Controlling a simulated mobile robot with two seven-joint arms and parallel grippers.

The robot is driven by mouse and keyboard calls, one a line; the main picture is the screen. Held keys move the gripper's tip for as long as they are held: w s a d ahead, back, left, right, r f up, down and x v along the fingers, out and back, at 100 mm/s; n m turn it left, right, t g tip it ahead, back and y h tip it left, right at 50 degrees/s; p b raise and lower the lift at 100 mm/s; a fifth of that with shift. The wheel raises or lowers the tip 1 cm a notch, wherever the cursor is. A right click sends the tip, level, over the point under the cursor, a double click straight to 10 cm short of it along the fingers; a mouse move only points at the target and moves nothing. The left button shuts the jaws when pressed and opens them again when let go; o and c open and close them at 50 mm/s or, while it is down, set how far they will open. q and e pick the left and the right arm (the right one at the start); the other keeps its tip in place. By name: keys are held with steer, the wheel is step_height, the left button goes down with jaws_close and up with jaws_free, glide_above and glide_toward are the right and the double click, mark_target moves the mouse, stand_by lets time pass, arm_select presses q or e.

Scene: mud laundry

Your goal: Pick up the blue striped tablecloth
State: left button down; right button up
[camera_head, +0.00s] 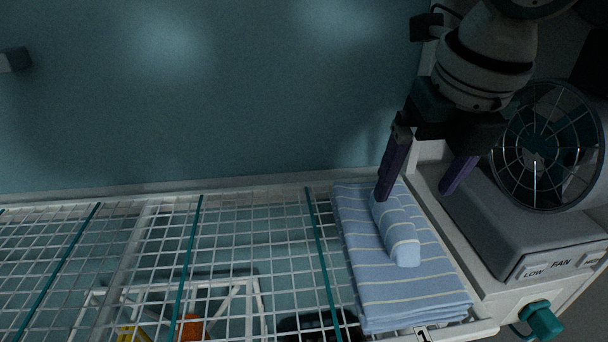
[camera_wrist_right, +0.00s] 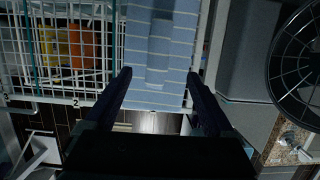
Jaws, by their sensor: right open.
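The blue striped tablecloth (camera_head: 385,286) lies folded on the right end of a white wire rack, with a raised rolled fold (camera_head: 402,243) on top. It also shows in the right wrist view (camera_wrist_right: 175,45), upper middle. My right gripper (camera_head: 424,192) comes in from the upper right and is open and empty. In the head view its left finger overlaps the back end of the raised fold; I cannot tell whether it touches. In the wrist view its fingers (camera_wrist_right: 159,75) stand apart, on either side of the cloth's image. My left gripper is not in view.
The wire rack (camera_head: 240,240) with teal bars fills the lower left. A grey fan unit (camera_head: 530,235) with a round wire guard (camera_head: 545,145) stands close on the right. A teal knob (camera_head: 541,320) is at lower right. Orange and yellow items show below the wires.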

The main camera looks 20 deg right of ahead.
mark_target(396, 210)
steer(key=shift+w+x, duration=0.2)
steer(key=shift+x, duration=1.55)
steer(key=shift+w+x, duration=0.25)
steer(key=shift+x, duration=1.55)
steer(key=shift+a+r, duration=0.1)
steer(key=shift+r, duration=0.05)
jaws_close()
